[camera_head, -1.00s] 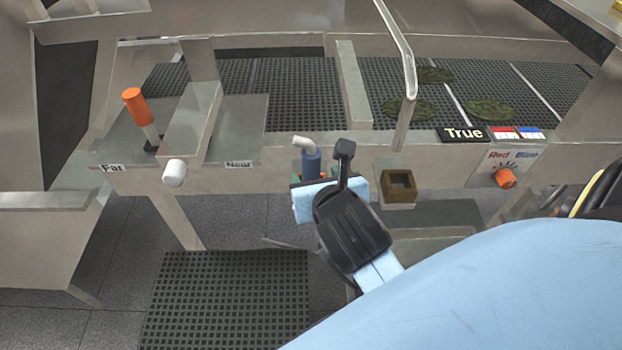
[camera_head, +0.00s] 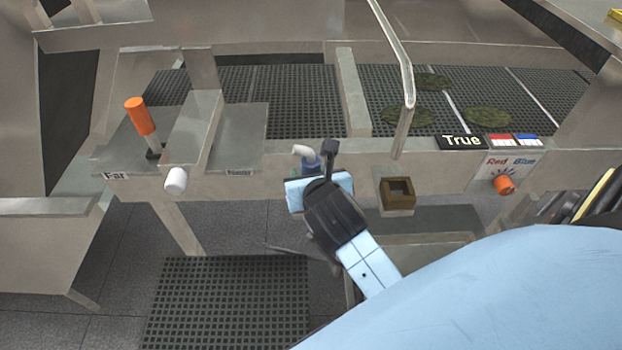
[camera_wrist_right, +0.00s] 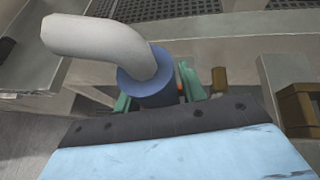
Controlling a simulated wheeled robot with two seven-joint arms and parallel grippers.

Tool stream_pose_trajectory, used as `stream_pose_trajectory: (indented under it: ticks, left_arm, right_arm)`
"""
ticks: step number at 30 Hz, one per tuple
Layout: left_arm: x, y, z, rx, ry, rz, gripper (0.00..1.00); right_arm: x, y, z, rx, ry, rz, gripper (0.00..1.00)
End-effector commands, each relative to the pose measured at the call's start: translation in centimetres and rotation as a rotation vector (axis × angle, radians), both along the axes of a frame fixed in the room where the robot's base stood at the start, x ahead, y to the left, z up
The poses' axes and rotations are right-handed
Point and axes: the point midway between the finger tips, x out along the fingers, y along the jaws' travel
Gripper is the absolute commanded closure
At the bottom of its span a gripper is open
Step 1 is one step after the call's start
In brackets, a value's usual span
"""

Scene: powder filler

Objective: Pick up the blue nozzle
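The blue nozzle (camera_head: 311,164) stands upright at the front rail of the machine, with a bent white pipe (camera_head: 303,150) on top. In the right wrist view the nozzle (camera_wrist_right: 150,88) fills the middle, its pipe bending to the left. My right gripper (camera_head: 316,182) is at the nozzle's near side. Its green fingers (camera_wrist_right: 158,92) show on both sides of the blue part, with a small gap on the right side, so it looks open around it. The nozzle's lower end is hidden behind my wrist. My left gripper is not in view.
A brown square socket (camera_head: 397,192) sits on the rail to the right. An orange knob (camera_head: 504,185) is farther right, and an orange-handled lever (camera_head: 140,116) and white knob (camera_head: 176,181) are at left. A bent metal bar (camera_head: 406,70) rises behind the rail.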

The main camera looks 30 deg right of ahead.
Motion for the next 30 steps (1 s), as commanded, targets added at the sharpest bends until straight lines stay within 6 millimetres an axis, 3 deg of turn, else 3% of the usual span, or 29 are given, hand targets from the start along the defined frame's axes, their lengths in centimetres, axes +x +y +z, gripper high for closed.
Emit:
stream_pose_trajectory:
  ticks: [1,8,17,30]
  left_arm:
    - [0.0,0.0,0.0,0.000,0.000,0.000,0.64]
    - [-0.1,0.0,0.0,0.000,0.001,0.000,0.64]
    - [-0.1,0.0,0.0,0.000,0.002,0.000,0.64]
    - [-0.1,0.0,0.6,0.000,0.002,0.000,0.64]
  right_arm:
    - [0.0,0.0,0.0,0.000,0.000,0.000,0.66]
    - [0.0,0.0,0.0,0.000,0.000,0.000,0.95]
    - [0.0,0.0,0.8,0.001,-0.003,-0.001,0.95]
    - [0.1,0.0,8.8,0.002,-0.006,0.000,0.95]
